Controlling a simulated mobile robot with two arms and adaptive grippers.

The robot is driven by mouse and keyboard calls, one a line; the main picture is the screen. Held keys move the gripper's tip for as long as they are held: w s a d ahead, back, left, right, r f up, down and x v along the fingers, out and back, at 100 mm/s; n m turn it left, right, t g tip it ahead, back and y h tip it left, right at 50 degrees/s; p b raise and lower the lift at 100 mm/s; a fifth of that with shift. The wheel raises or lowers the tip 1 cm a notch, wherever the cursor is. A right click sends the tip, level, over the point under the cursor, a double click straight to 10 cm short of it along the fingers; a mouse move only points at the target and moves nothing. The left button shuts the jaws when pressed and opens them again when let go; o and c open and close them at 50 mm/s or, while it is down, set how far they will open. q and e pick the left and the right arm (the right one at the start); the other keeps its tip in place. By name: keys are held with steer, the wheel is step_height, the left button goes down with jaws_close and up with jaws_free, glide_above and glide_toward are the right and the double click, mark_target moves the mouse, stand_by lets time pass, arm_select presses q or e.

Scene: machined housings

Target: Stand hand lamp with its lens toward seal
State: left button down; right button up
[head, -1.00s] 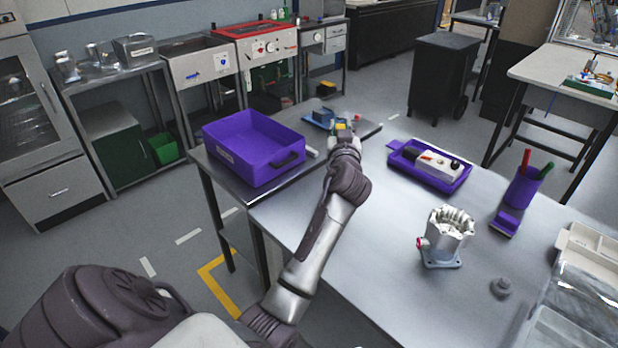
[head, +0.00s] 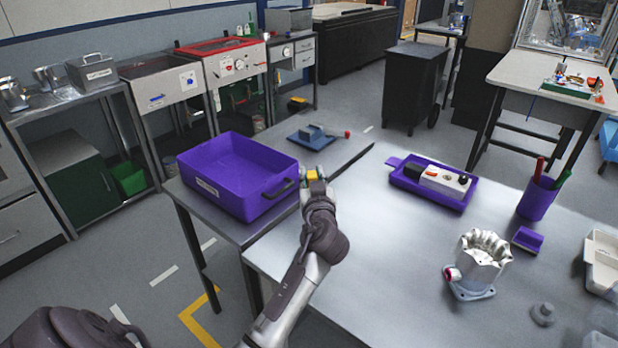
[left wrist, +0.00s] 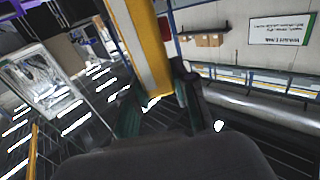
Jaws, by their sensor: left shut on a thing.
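My left gripper (head: 313,178) is shut on a yellow bar-shaped thing (head: 312,174), which I take to be the hand lamp. It is held above the table, near the right side of the purple bin. In the left wrist view the yellow body (left wrist: 150,50) rises between the two fingers; its lens cannot be made out. A silver machined housing (head: 482,258) with a red round part (head: 452,273) on its left stands on the right of the table. A small grey knobbed piece (head: 543,313) lies near it. I cannot tell which part is the seal. My right gripper is out of view.
A purple bin (head: 228,196) stands left of my gripper. A blue fixture (head: 316,137) with a red knob lies behind. A purple tray (head: 405,187) holds a white device (head: 445,181); a purple pen cup (head: 537,199) stands right of it. The table's middle is clear.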

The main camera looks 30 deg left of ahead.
arm_select(q)
steer(key=shift+w+a+f, duration=0.2)
steer(key=shift+a+f, duration=0.15)
steer(key=shift+a, duration=0.2)
steer(key=c, duration=1.2)
jaws_free()
steer(key=shift+s+d+r, duration=0.1)
steer(key=shift+d, duration=0.05)
steer(key=shift+o, duration=1.2)
steer(key=shift+s+d+r, duration=0.1)
steer(key=shift+d+r, duration=0.05)
steer(key=shift+d, duration=0.1)
steer(key=shift+o, duration=0.2)
steer(key=shift+a, duration=0.1)
steer(key=b+v, duration=0.3)
steer(key=v, duration=0.9)
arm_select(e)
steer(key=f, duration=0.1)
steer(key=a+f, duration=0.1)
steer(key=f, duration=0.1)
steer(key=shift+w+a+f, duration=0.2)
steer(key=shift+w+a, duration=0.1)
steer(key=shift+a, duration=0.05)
